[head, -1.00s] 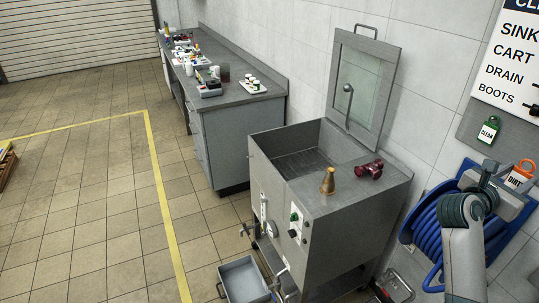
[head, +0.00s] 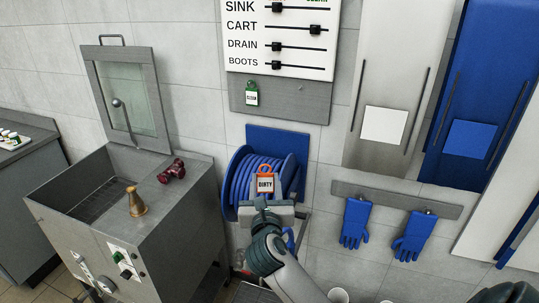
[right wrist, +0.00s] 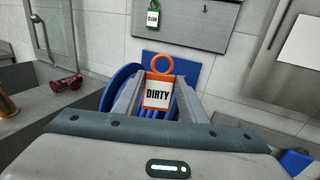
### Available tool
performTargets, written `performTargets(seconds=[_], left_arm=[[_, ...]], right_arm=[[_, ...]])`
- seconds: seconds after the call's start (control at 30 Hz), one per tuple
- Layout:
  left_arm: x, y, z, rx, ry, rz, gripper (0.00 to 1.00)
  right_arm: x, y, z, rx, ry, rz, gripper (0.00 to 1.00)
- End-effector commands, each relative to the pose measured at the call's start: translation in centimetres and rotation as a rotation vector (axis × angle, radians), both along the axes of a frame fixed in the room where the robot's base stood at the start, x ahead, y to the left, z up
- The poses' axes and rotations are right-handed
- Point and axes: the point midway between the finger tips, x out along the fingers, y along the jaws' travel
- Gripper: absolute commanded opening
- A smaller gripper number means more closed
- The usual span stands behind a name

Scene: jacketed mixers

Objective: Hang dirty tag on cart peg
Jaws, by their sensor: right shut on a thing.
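The dirty tag (head: 265,184) is white with the word DIRTY, an orange border and an orange ring on top. My right gripper (head: 264,198) is shut on it. In the right wrist view the tag (right wrist: 158,93) stands upright between the two fingers, its ring (right wrist: 162,64) free above them. In the head view the tag appears in front of the blue hose reel. A grey board (head: 282,102) on the wall has a small bare peg (head: 300,88) at its right and the green clean tag (head: 251,93) hanging at its left. My left gripper is not in view.
A sign (head: 282,40) with SINK, CART, DRAIN and BOOTS sliders hangs above the board. The hose reel (head: 240,185) is on the wall below. The steel sink unit (head: 165,245) stands left. Blue gloves (head: 355,222) hang right, below lockers (head: 400,75).

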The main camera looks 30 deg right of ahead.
Motion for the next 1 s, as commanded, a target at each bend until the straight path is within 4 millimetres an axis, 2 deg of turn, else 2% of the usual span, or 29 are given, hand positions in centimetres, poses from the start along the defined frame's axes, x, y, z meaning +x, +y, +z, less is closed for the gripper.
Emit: performTargets(seconds=[0.03,0.1,0.3,0.4,0.5,0.67,1.0], left_arm=[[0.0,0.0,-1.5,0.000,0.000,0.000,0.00],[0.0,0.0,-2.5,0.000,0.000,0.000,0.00],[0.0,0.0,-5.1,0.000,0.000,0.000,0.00],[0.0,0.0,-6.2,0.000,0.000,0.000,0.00],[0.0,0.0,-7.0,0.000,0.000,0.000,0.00],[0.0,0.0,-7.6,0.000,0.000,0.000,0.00],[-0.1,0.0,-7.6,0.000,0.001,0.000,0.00]], right_arm=[[-1.5,1.5,-2.6,-0.001,0.005,0.051,0.14],[-3.4,3.4,-4.5,0.000,0.005,0.121,0.14],[-9.2,9.0,-9.3,0.002,0.005,0.315,0.14],[-12.1,11.3,-10.8,0.002,0.004,0.398,0.14],[-14.4,13.1,-11.8,0.001,0.003,0.462,0.14],[-16.7,14.8,-12.3,0.002,0.000,0.524,0.14],[-17.3,15.3,-12.3,0.000,-0.002,0.541,0.14]])
